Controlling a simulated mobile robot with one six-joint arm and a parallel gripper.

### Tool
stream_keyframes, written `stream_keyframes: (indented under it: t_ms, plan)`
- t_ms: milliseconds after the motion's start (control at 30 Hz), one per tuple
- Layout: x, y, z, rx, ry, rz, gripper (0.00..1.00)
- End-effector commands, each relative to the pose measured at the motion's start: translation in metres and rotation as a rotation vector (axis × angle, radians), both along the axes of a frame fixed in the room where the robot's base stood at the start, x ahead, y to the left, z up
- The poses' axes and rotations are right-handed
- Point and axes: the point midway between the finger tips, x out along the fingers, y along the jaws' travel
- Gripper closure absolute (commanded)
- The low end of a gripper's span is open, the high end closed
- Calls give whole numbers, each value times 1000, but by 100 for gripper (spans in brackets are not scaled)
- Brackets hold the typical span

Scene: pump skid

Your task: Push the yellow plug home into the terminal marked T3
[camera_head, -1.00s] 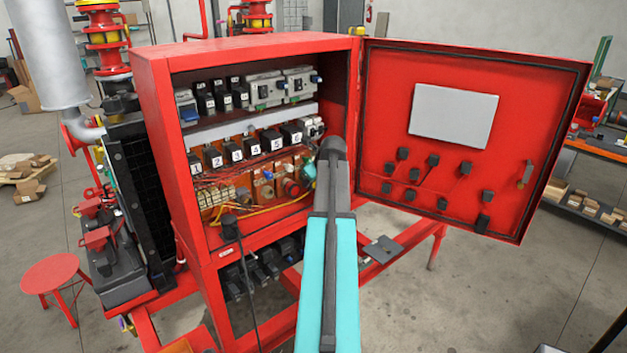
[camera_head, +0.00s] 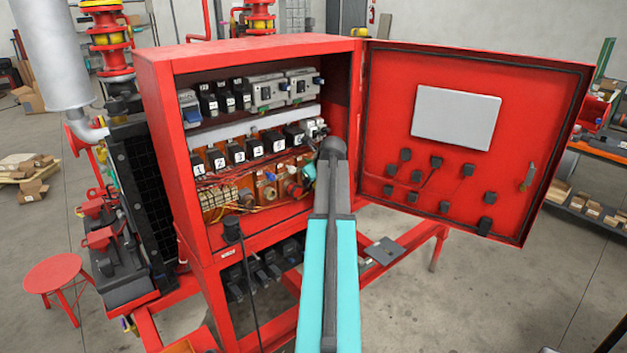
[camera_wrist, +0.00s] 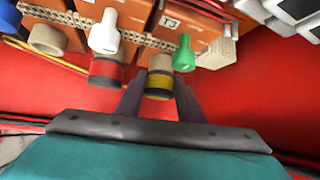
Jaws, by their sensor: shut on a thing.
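The yellow plug (camera_wrist: 158,83), a short beige and dark cylinder with a yellow band, is between the fingers of my gripper (camera_wrist: 159,90) in the wrist view. The gripper is shut on it. The orange terminal block marked T3 (camera_wrist: 199,29) lies just beyond the plug's far end. I cannot tell whether the plug's tip is inside the terminal. In the head view my arm reaches into the red cabinet and hides the plug and the fingers.
A red-banded plug (camera_wrist: 107,71) and a white fitting (camera_wrist: 104,36) are left of my gripper, with a green fitting (camera_wrist: 184,54) close on the right. The cabinet door (camera_head: 380,120) stands open at the right. Numbered black relays (camera_head: 238,152) line the cabinet above the terminals.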

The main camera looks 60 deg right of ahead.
Motion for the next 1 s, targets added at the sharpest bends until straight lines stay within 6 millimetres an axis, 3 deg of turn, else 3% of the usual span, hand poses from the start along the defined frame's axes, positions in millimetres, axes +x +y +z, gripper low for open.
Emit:
stream_keyframes:
  t_ms: [433,467,567,1000]
  plan:
    - [5,-1,1,-2,-4,1,91]
    - [5,-1,1,-2,-4,1,61]
    - [4,-1,1,-2,-4,0,44]
    - [2,0,2,-1,-2,0,44]
